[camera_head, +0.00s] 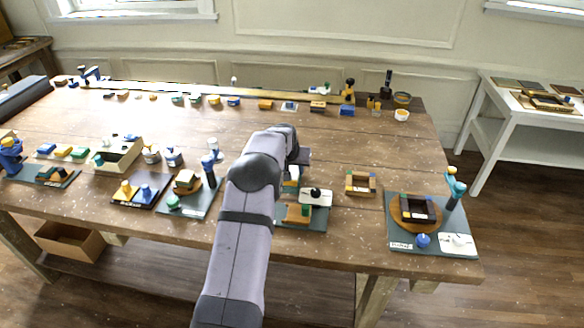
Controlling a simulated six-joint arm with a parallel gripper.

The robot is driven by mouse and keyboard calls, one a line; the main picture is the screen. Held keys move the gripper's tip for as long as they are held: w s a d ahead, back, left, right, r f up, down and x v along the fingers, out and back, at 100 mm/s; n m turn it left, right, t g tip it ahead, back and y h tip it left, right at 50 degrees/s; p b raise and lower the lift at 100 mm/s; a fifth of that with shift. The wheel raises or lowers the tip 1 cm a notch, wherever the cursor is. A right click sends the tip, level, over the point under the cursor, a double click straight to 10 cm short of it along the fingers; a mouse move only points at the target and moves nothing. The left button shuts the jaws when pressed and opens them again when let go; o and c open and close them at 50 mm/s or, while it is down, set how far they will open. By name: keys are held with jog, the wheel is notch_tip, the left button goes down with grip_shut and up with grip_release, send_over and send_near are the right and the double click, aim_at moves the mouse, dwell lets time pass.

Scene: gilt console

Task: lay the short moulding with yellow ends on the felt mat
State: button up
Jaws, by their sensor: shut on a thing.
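My gripper (298,162) is over the middle of the table, mostly hidden behind my own arm. It is shut on a small piece, largely hidden, with a bit of yellow (294,173) showing just below the jaws. This looks like the short moulding with yellow ends, but its full shape cannot be seen. A dark grey-green mat (318,222) lies just below it on the table, with a wooden block on it. Several similar mats lie along the front, and I cannot tell which is the felt one.
A white plate with a black knob (316,197) sits by the gripper. A small wooden frame (360,183) is to its right. Table space behind the gripper is mostly clear.

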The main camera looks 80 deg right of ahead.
jog(key=shift+f, duration=0.35)
jog(key=shift+f+b, duration=0.35)
jog(key=shift+f, duration=0.05)
jog(key=shift+f, duration=0.2)
jog(key=o, duration=1.2)
jog(key=shift+c, duration=0.2)
